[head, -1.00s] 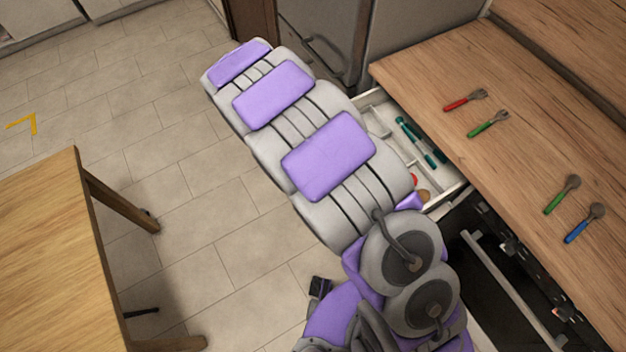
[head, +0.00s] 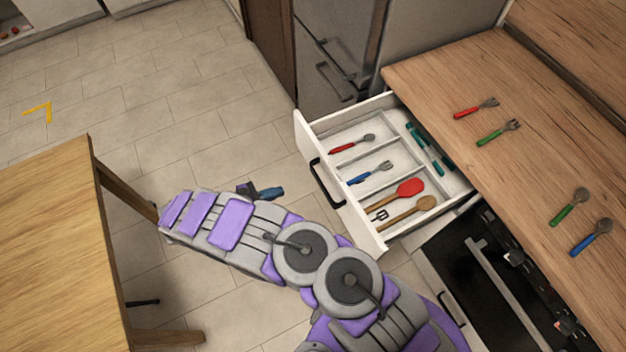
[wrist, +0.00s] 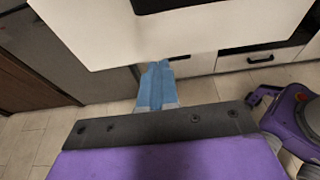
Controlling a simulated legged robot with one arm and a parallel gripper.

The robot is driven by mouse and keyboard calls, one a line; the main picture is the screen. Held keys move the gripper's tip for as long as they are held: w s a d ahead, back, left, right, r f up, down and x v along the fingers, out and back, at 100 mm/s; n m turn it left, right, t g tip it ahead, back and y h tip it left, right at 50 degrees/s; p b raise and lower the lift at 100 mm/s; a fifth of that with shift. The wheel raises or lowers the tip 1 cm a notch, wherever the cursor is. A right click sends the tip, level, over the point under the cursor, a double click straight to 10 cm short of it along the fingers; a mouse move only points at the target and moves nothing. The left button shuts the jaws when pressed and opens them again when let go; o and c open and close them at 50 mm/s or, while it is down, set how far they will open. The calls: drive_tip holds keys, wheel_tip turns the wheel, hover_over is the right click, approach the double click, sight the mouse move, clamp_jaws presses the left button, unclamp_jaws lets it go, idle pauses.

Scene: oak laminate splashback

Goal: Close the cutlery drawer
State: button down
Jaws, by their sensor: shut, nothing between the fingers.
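The cutlery drawer (head: 345,208) is pulled out from under the counter, with a white front and a black handle (head: 327,184). Inside it lie a red-handled spoon (head: 350,143), a blue-handled fork (head: 370,172), a red spatula (head: 396,194), a wooden spoon (head: 413,208) and teal-handled items (head: 430,150). My gripper (head: 268,192) is left of the drawer front, apart from it in the head view. In the wrist view my gripper (wrist: 157,72) shows blue fingers together and empty, pointing toward the white drawer front (wrist: 180,35), which cuts across the top.
Two forks (head: 498,124) and two spoons (head: 580,220) lie on the wooden counter (head: 520,180). An oven (head: 490,275) is right of the drawer. A wooden table (head: 50,250) stands left; tiled floor (head: 200,110) lies between.

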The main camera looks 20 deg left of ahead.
drive_tip(key=b, duration=0.3)
approach(324, 177)
drive_tip(key=x, duration=0.2)
drive_tip(key=f+x, duration=0.1)
drive_tip(key=x, duration=0.2)
drive_tip(key=shift+w+a, duration=0.1)
drive_tip(key=shift+w, duration=0.05)
drive_tip(key=shift+w+d, duration=0.35)
drive_tip(key=shift+w, duration=0.15)
drive_tip(key=shift+d, duration=0.15)
